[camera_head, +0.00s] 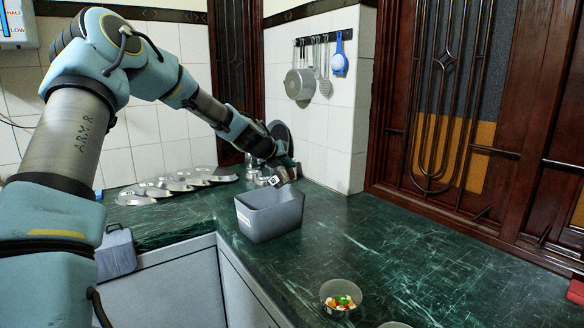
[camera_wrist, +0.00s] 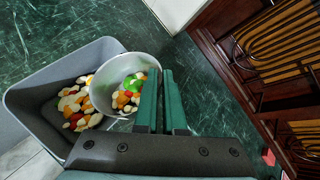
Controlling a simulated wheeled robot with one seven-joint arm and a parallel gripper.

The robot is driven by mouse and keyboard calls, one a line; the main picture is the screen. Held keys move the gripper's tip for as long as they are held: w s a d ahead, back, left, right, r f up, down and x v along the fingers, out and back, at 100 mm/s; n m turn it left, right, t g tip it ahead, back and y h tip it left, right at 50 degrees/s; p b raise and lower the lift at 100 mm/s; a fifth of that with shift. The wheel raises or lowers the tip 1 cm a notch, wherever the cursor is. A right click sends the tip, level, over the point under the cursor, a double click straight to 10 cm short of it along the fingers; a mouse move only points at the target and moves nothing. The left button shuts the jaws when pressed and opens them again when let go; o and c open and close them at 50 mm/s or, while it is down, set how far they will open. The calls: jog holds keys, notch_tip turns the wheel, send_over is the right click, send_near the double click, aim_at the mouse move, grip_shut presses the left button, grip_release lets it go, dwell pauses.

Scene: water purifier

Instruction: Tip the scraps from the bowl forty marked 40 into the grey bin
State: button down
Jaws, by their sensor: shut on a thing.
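My gripper (camera_head: 284,163) is shut on the rim of a metal bowl (camera_head: 285,176) with a small white label; its number is too small to read. The bowl is tilted above the back part of the grey bin (camera_head: 268,220), which stands on the green counter. In the wrist view, the green fingers (camera_wrist: 163,75) grip the right side of the bowl (camera_wrist: 106,76). Colourful scraps (camera_wrist: 128,90) show inside the bowl. More scraps (camera_wrist: 75,105) lie on the bin (camera_wrist: 22,98) floor, left of the bowl.
Another bowl of scraps (camera_head: 341,304) stands at the front, beside a partly cut-off bowl (camera_head: 395,325). Metal lids or plates (camera_head: 165,187) lie at the back left. A tiled wall corner (camera_head: 335,150) rises behind the bin. The counter right of the bin is clear.

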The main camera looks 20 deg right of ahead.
jog(key=w+a+n+g+h+p, duration=0.2)
jog(key=w+p, duration=0.1)
jog(key=shift+r+n, duration=0.2)
jog(key=shift+n, duration=0.2)
jog(key=shift+w+a+f+n+g+h+p, duration=0.2)
jog(key=shift+w+a+n+g+h+p, duration=0.3)
jog(key=shift+p, duration=0.65)
jog(key=shift+r, duration=0.1)
jog(key=shift+r+p, duration=0.5)
jog(key=shift+p, duration=0.35)
notch_tip(320, 180, up, 4)
jog(key=p, duration=0.3)
jog(key=shift+d+f, duration=0.1)
jog(key=shift+f, duration=0.05)
